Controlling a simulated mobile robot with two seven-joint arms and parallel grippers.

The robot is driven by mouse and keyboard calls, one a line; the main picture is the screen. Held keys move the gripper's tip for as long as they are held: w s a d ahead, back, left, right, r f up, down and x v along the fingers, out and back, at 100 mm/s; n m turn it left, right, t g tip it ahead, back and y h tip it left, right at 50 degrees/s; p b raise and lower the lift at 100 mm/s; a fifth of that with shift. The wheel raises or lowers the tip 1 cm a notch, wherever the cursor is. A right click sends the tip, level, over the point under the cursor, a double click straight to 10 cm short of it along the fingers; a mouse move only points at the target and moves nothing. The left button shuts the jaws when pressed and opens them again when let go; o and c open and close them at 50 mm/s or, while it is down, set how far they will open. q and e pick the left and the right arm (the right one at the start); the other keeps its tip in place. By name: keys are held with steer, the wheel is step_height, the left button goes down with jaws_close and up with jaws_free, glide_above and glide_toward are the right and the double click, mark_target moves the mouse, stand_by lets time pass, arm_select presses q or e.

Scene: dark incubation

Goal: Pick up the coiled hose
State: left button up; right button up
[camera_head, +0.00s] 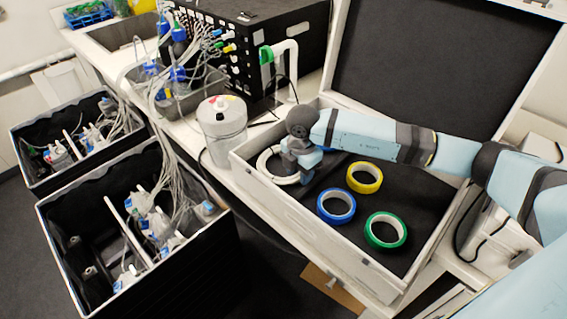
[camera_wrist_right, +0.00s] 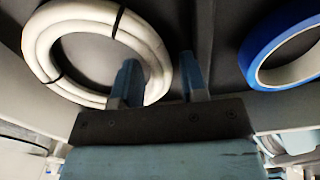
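The coiled white hose (camera_head: 266,163) lies in the left end of the open white case (camera_head: 300,217). In the right wrist view the hose (camera_wrist_right: 40,38) is a round coil with dark ties, at the upper left. My right gripper (camera_head: 300,172) is over the hose's right side in the head view, and the arm hides part of the coil. In the right wrist view the gripper's fingers (camera_wrist_right: 160,75) are apart. The left finger overlaps the coil's right edge and the right finger is outside it. I cannot tell whether they touch the hose. My left gripper is not in view.
Blue tape (camera_head: 336,206), yellow tape (camera_head: 364,177) and green tape (camera_head: 386,230) lie in the case. Its raised lid (camera_head: 440,60) stands behind. A clear lidded container (camera_head: 222,130) is close to the case's left side. Black bins (camera_head: 150,270) with bottles and tubing stand at left.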

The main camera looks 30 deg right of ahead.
jaws_close()
